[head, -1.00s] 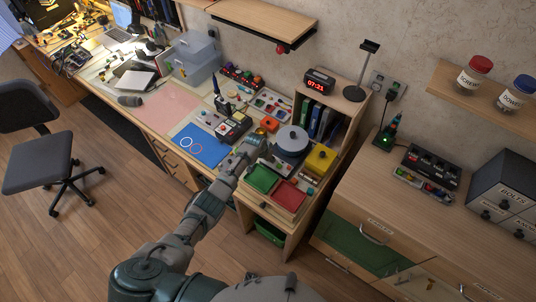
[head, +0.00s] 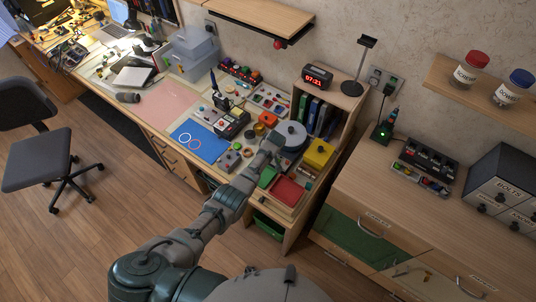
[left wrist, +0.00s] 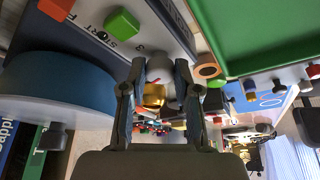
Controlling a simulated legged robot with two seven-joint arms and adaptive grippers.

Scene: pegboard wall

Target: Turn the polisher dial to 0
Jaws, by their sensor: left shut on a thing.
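The polisher (head: 292,134), with a round grey disc on top, stands on the bench beside the bookshelf unit. In the left wrist view its wheel (left wrist: 55,85) fills the left side, next to a grey panel with START lettering and a green button (left wrist: 123,24). My left gripper (head: 274,143) reaches the polisher's front side. In the left wrist view the gripper (left wrist: 161,68) has its fingers on both sides of a pale grey dial (left wrist: 166,58) and is shut on it. A gold part shows between the fingers. My right gripper is not in view.
A red tray (head: 288,191) and a green tray (head: 267,177) lie close in front of the polisher. A yellow box (head: 319,153) stands right of it. A blue mat (head: 199,141) lies to the left. The bookshelf unit with a clock (head: 317,76) rises behind.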

